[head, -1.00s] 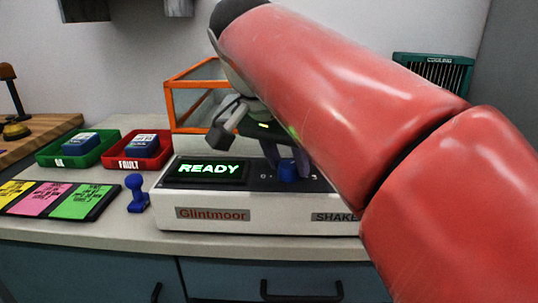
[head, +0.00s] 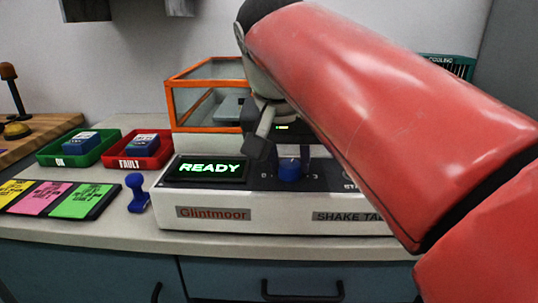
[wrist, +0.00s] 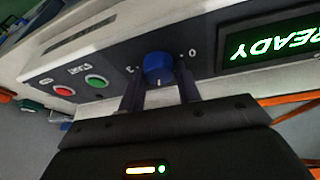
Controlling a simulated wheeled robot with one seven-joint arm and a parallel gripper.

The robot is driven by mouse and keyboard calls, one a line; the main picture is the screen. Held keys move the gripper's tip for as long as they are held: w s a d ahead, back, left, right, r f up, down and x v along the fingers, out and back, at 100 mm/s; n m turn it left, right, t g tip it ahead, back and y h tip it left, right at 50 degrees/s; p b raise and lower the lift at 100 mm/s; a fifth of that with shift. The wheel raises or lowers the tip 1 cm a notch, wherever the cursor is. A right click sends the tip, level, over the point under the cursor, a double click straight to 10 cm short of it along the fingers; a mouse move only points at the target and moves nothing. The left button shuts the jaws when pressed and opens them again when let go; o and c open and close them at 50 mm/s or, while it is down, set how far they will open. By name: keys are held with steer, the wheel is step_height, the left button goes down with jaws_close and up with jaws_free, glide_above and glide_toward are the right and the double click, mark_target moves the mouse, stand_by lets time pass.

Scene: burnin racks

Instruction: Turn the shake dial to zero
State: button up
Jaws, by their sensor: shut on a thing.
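The shake dial (head: 290,169) is a blue knob on the dark top panel of the white shake table (head: 280,216). It also shows in the wrist view (wrist: 158,66), with the mark 0 on one side and 3 on the other. A small pale line on the knob faces my gripper in the wrist view, between these two marks. My gripper (wrist: 160,90) is shut on the dial, one dark finger on each side of it. In the head view my arm hides the right part of the panel. The lit screen (head: 210,169) reads READY.
A red button (wrist: 62,90) and a green button (wrist: 96,81) sit on the panel beside the dial. An orange-framed clear box (head: 205,100) stands behind. A blue stamp-like piece (head: 137,193), a green tray (head: 75,150) and a red tray (head: 138,152) are left.

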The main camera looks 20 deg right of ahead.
steer(key=n+y, duration=0.1)
steer(key=n, duration=0.1)
steer(key=n+y, duration=0.1)
steer(key=n, duration=0.2)
steer(key=shift+d+n+t, duration=0.1)
steer(key=shift+n+t, duration=0.2)
steer(key=shift+t, duration=0.1)
steer(key=n+y+p, duration=0.1)
steer(key=n+y, duration=0.1)
steer(key=n, duration=0.2)
steer(key=shift+d+n, duration=0.1)
steer(key=shift+n, duration=0.6)
steer(key=o, duration=1)
steer(key=shift+c, duration=0.2)
steer(key=shift+s+r, duration=0.1)
steer(key=v, duration=0.7)
steer(key=shift+r, duration=0.3)
steer(key=shift+d, duration=0.1)
